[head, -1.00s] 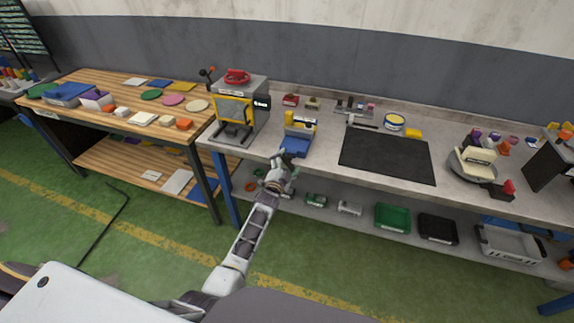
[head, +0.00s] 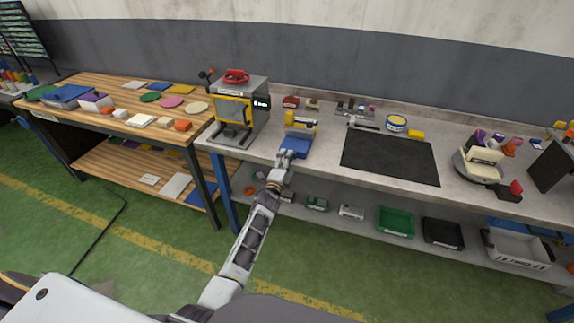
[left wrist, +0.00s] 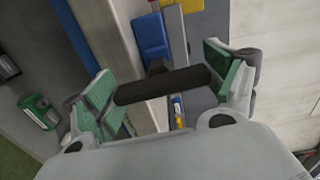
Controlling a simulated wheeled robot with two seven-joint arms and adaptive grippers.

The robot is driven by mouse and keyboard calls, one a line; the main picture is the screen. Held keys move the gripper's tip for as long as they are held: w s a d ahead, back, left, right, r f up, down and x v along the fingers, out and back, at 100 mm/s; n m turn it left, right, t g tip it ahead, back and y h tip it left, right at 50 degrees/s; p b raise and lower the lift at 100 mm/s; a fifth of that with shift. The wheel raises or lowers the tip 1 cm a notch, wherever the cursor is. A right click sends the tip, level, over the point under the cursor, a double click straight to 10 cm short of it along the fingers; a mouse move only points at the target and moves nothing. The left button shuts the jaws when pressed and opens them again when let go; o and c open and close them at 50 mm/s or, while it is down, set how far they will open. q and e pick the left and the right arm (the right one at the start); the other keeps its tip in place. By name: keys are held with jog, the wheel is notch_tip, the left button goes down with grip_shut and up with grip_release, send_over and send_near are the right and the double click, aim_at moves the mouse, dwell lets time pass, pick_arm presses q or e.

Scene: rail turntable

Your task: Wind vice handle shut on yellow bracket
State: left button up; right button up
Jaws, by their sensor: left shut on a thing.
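The blue vice (head: 296,146) stands at the front edge of the grey bench, right of the grey machine. The yellow bracket (head: 290,118) shows at its upper part. My left gripper (head: 285,156) is at the vice's front, at the bench edge. In the left wrist view the black handle bar (left wrist: 163,85) lies across between the green-padded fingers of my left gripper (left wrist: 165,88), which is shut on it. The blue vice body (left wrist: 150,36) and a yellow part (left wrist: 180,4) show beyond the bar. My right gripper is in neither view.
A grey machine with a yellow frame (head: 233,110) stands close left of the vice. A black mat (head: 390,157) lies to the right. Bins, including a green one (head: 396,222), sit on the lower shelf. The floor in front is clear.

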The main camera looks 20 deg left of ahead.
pick_arm(q)
jog(key=shift+f, duration=0.2)
jog(key=o, duration=0.9)
jog(key=shift+c, duration=0.2)
jog(key=shift+r, duration=0.1)
jog(key=s, duration=1.2)
jog(key=shift+a, duration=0.2)
jog(key=shift+n, duration=0.3)
dwell(0.3)
